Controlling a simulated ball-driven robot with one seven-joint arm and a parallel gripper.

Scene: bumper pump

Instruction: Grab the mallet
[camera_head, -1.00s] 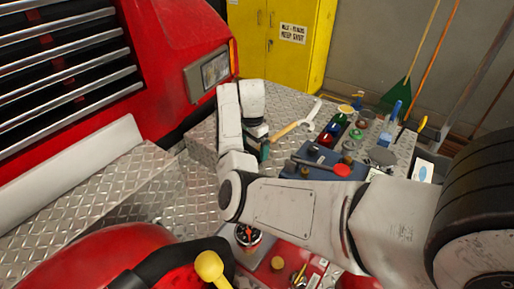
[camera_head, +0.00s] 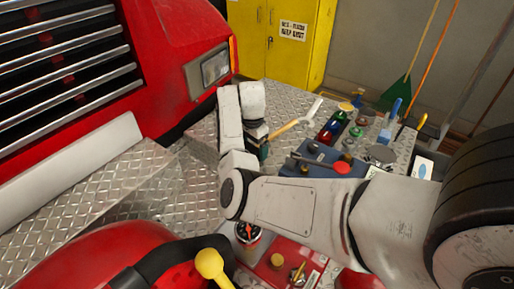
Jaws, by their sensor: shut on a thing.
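A long tool with a tan handle (camera_head: 285,130) and a pale grey head (camera_head: 315,108) appears to be the mallet. It lies at a slant over the far part of the metal bench, its head to the upper right. My gripper (camera_head: 264,148) is at the lower left end of the handle, its dark fingers partly hidden behind my white wrist. It is shut, apparently on the handle. The exact contact is hidden, and I cannot tell whether the tool touches the bench.
A dark rod with a red round end (camera_head: 342,169) lies on a blue surface (camera_head: 308,171) to the right, among several small bottles and caps. The red vehicle (camera_head: 180,50) stands at left. A yellow cabinet (camera_head: 280,60) and leaning broom (camera_head: 397,92) are behind.

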